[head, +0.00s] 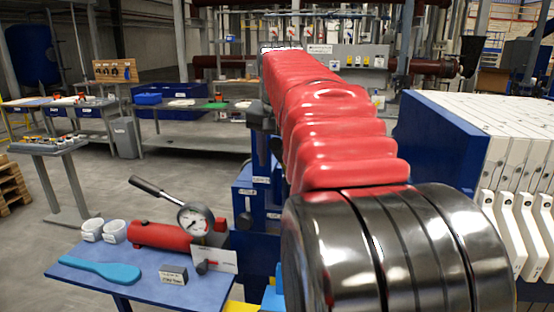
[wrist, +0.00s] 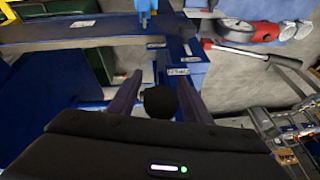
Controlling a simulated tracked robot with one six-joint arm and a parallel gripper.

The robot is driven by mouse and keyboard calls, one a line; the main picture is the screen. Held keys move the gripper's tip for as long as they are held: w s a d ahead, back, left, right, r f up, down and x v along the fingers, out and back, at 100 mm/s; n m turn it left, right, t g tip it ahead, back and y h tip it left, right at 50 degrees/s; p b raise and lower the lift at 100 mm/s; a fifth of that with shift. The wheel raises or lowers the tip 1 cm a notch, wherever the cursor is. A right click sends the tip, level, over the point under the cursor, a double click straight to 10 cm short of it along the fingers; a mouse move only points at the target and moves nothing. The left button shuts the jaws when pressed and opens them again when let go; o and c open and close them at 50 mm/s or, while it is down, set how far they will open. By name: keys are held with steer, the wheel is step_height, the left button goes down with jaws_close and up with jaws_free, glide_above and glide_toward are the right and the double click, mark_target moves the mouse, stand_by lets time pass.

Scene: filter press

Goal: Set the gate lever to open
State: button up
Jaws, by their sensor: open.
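In the wrist view my gripper (wrist: 158,100) is open, with one dark finger on each side of a round black knob (wrist: 160,102). The knob looks like the end of the gate lever; its shaft is hidden behind it. I cannot tell whether the fingers touch it. Beyond it are blue metalwork and a small white label (wrist: 178,72), too small to read. In the head view my red-covered arm hides my gripper and most of the lever area. A blue post with a label (head: 262,180) shows just left of the arm.
A blue side table (head: 70,268) holds a red cylinder (head: 160,236) with a dial gauge (head: 195,219), a turquoise paddle (head: 98,269) and white cups (head: 103,231). White filter plates (head: 520,225) stand at the right. Open floor lies at the left.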

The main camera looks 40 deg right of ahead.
steer(key=shift+c, duration=0.2)
jaws_close()
stand_by(0.4)
